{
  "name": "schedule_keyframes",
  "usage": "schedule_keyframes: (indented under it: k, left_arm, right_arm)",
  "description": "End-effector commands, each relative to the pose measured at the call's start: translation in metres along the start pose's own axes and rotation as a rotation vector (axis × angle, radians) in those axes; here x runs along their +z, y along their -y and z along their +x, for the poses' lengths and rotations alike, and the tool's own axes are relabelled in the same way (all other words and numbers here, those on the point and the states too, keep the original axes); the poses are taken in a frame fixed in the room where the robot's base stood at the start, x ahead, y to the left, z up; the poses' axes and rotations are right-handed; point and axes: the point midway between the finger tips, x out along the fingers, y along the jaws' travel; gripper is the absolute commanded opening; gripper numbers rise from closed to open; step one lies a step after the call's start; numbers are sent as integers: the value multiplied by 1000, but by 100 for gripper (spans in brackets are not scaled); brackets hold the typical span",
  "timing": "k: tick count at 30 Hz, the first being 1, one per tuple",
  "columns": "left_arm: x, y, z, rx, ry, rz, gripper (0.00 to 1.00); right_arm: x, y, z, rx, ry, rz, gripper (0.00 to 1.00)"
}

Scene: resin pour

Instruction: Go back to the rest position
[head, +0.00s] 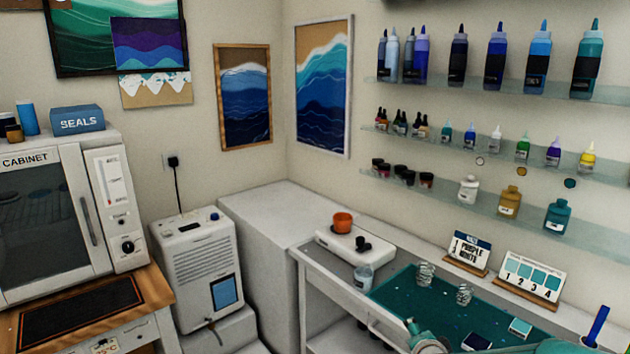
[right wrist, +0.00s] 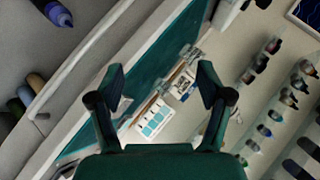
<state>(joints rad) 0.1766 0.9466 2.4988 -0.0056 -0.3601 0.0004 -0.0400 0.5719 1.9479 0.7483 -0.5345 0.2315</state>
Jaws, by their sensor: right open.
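My right gripper (right wrist: 161,78) shows in the right wrist view with its two dark green fingers spread wide. Nothing is between the fingers, and beyond them lie the work table and shelves. In the head view, teal arm parts of mine show at the bottom right edge, but the fingers cannot be made out there. My left gripper is in neither view.
Two cards stand behind. Bottle shelves (head: 500,90) line the wall. A cabinet (head: 50,215) stands left.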

Motion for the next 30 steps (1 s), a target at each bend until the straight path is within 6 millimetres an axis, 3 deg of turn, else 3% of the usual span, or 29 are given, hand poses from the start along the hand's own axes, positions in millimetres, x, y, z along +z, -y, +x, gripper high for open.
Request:
schedule_keyframes:
  k: [1,7,11,15,18,22,30]
  left_arm:
    - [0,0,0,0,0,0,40]
    - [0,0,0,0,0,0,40]
    - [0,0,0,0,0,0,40]
    - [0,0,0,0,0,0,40]
    - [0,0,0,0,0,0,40]
    - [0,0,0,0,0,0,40]
    - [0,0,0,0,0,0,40]
  right_arm:
    - [22,-33,6,48,58,-80,78]
    - [101,-146,-2,171,312,-374,78]
    - [149,-218,-30,228,511,-537,78]
    - [192,-281,-74,259,731,-675,78]
    - [213,-312,-104,262,860,-741,78]
    - [228,-336,-132,256,972,-791,78]
    - [234,-344,-145,250,1018,-811,78]
